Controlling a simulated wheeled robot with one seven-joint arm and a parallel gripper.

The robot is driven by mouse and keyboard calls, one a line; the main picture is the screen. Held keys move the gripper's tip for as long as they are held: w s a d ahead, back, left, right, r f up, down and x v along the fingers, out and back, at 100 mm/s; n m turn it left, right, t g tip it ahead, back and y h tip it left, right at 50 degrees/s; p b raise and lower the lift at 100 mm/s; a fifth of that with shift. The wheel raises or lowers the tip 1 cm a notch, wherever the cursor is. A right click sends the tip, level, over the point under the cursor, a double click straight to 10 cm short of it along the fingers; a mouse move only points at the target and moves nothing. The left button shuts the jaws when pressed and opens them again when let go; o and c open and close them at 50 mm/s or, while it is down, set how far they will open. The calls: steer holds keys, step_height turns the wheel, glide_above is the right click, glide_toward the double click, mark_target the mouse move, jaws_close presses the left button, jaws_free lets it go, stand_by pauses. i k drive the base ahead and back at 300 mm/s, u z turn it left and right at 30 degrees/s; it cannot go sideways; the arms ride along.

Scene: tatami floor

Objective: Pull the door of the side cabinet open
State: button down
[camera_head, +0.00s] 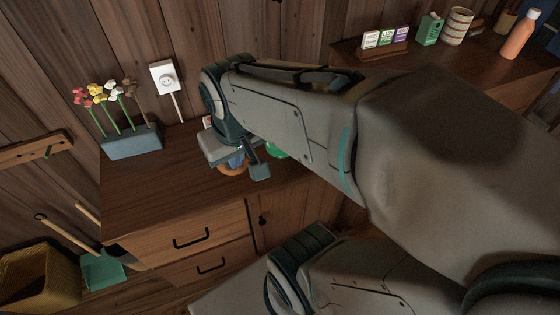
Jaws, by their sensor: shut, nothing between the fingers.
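The side cabinet (150,190) is dark wood and stands against the plank wall, left of centre. Its front has two drawers with black handles on the left. To their right is the door (285,213), with a small dark knob (262,221) near its left edge. The door looks flush with the front, but my arm hides part of it. My gripper (259,171) is shut and empty. In the picture it appears over the cabinet top, above the knob and apart from it; its height is hard to judge.
Near my gripper, an orange round thing (232,170) and a green one (277,152) are partly hidden. A planter with flowers (132,144) stands at the cabinet's back left. A dustpan (102,270) and a basket (40,280) are at lower left. Another cabinet (490,62) stands upper right.

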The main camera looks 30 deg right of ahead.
mark_target(276, 215)
steer(key=z, duration=0.2)
steer(key=k, duration=0.5)
steer(key=z, duration=0.65)
steer(key=i, duration=0.5)
steer(key=u, duration=0.1)
steer(key=k, duration=1.05)
steer(key=z, duration=0.15)
